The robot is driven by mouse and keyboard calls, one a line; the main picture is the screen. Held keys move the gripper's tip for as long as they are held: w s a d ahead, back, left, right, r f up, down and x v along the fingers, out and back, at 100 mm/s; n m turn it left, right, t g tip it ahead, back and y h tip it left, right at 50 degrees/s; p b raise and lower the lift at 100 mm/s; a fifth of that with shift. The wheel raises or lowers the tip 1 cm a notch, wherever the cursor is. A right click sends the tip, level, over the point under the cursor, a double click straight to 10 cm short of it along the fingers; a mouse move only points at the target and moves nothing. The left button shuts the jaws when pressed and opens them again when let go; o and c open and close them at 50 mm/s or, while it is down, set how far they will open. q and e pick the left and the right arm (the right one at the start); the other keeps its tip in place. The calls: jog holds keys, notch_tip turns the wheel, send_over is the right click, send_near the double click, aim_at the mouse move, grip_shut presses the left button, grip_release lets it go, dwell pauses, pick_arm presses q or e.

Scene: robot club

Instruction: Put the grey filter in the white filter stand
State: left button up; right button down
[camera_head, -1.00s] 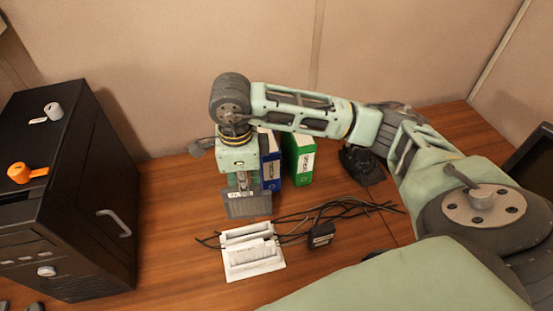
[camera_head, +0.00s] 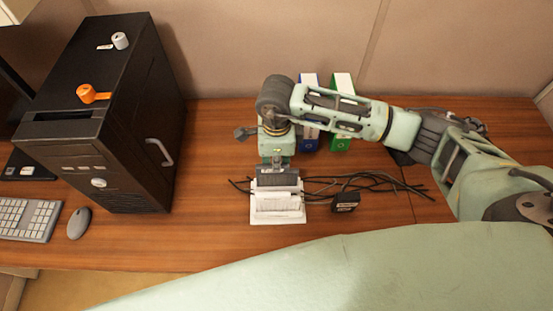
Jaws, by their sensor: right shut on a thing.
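The grey filter (camera_head: 279,179) is a dark flat slab held below my right gripper (camera_head: 277,165), which is shut on it. The white filter stand (camera_head: 278,214) lies on the wooden desk directly in front of the filter. In the picture the filter's lower edge meets the back part of the stand. I cannot tell whether it sits in a slot, touches the stand or hangs just above it. The fingertips are small and partly hidden. My left gripper is not in view.
Black cables (camera_head: 375,182) and a black adapter (camera_head: 345,201) lie right of the stand. Blue (camera_head: 309,141) and green (camera_head: 341,143) binders stand behind. Desk between case and stand is clear.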

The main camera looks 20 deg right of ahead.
jog(key=shift+f, duration=0.45)
jog(key=shift+f+b, duration=0.15)
jog(key=shift+b, duration=0.15)
jog(key=c, duration=1.8)
grip_release()
jog(key=shift+o, duration=0.2)
